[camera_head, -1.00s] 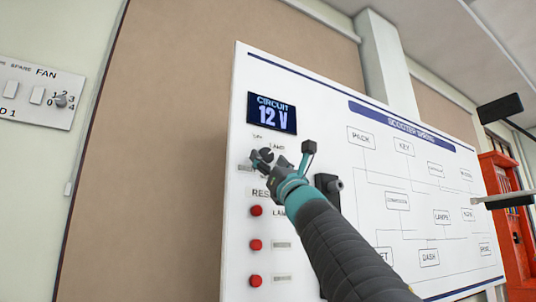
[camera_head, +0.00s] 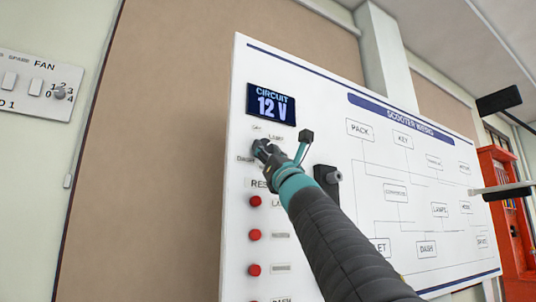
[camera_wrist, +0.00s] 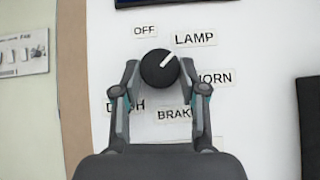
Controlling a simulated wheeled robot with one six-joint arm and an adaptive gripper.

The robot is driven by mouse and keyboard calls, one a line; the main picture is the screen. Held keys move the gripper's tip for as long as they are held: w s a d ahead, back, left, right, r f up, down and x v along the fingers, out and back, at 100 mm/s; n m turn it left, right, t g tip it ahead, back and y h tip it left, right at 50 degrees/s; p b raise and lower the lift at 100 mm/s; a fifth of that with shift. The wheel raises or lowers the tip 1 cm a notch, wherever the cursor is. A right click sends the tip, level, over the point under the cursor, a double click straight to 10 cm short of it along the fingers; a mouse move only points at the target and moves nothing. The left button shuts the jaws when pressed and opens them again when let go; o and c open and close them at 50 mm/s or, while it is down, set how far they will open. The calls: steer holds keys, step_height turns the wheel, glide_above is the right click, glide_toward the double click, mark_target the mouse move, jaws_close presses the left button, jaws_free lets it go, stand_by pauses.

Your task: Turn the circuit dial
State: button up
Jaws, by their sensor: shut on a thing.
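The circuit dial (camera_wrist: 157,73) is a round black knob with a white pointer line on the white panel. In the wrist view its pointer aims up and right, toward the LAMP label (camera_wrist: 194,38). Other labels around it read OFF (camera_wrist: 145,31), HORN, BRAKE and DASH, the last three partly covered by my fingers. My gripper (camera_wrist: 159,66) is shut on the dial, one finger on its left side and one on its right. In the head view my gripper (camera_head: 261,149) hides most of the dial, below a display (camera_head: 271,105) reading CIRCUIT 12 V.
Red buttons (camera_head: 255,235) run down the panel below the dial. A black block (camera_head: 328,180) sticks out right of my gripper. A wiring diagram (camera_head: 420,190) fills the panel's right side. A fan switch plate (camera_head: 35,85) is on the left wall.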

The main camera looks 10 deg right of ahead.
steer(key=m+g+h, duration=0.1)
steer(key=m+h, duration=0.3)
steer(key=m, duration=0.1)
steer(key=m+g+h+b, duration=0.1)
steer(key=m+h, duration=0.4)
steer(key=a+r+m+g+h, duration=0.1)
steer(key=m+h, duration=0.4)
steer(key=m, duration=0.1)
steer(key=shift+s, duration=0.15)
steer(key=m+g+h+p, duration=0.1)
steer(key=m+g+p, duration=0.1)
steer(key=m, duration=0.1)
steer(key=shift+a+m+p, duration=0.1)
steer(key=shift+m+p, duration=0.25)
steer(key=shift+m, duration=0.05)
steer(key=shift+f+g+h, duration=0.15)
steer(key=shift+g+h, duration=0.15)
steer(key=o, duration=1.1)
steer(key=shift+o, duration=0.2)
